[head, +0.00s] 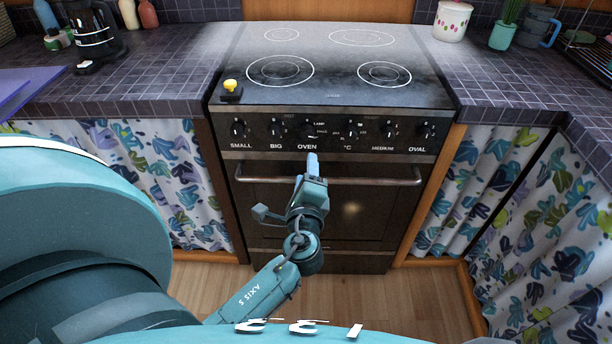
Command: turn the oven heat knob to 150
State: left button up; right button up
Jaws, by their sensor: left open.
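The black oven (310,205) stands against the counter with a row of dark knobs on its front panel. The heat knob (352,131) sits above the "°C" label, between the "OVEN" knob (307,130) and the "MEDIUM" knob (389,131). Its exact pointer setting is too small to read. My left gripper (313,163) is open, just below the panel and near the "OVEN" label, lower left of the heat knob. It appears apart from the knobs. My right gripper is not in view.
The oven's handle bar (395,181) runs across the door behind my left gripper. The cooktop (330,60) holds only a small black item with a yellow top (230,88) at its front left corner.

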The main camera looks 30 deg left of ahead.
aim_at(349, 132)
jog(key=k+l, duration=0.8)
